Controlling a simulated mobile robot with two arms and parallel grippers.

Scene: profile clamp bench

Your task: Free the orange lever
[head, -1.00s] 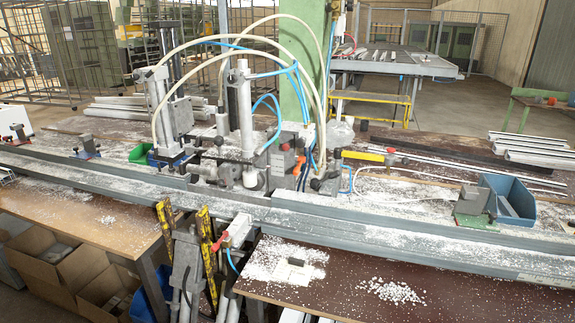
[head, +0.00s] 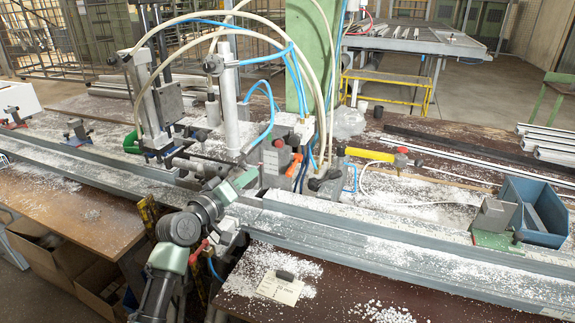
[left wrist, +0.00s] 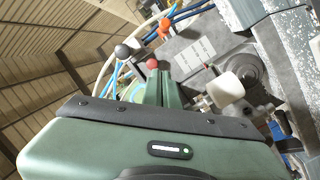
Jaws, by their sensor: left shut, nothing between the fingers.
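The orange lever (head: 293,164) is on the clamp unit (head: 275,160) in the middle of the bench. An orange knob (left wrist: 165,28) shows beyond my fingers in the left wrist view, near a labelled grey block (left wrist: 197,55). My left gripper (head: 247,178) reaches in from the lower left and is just left of and below the lever, apart from it. In the left wrist view my gripper (left wrist: 160,85) is shut and empty. A red knob (left wrist: 152,63) and a grey knob (left wrist: 122,51) show near its tips. My right gripper is not in view.
Hoses (head: 290,60) arch over the clamp unit. Upright cylinders (head: 228,95) stand left of the lever. A yellow handle (head: 370,155) lies to its right. A long grey profile rail (head: 370,235) runs along the front. A blue bin (head: 535,210) stands at right.

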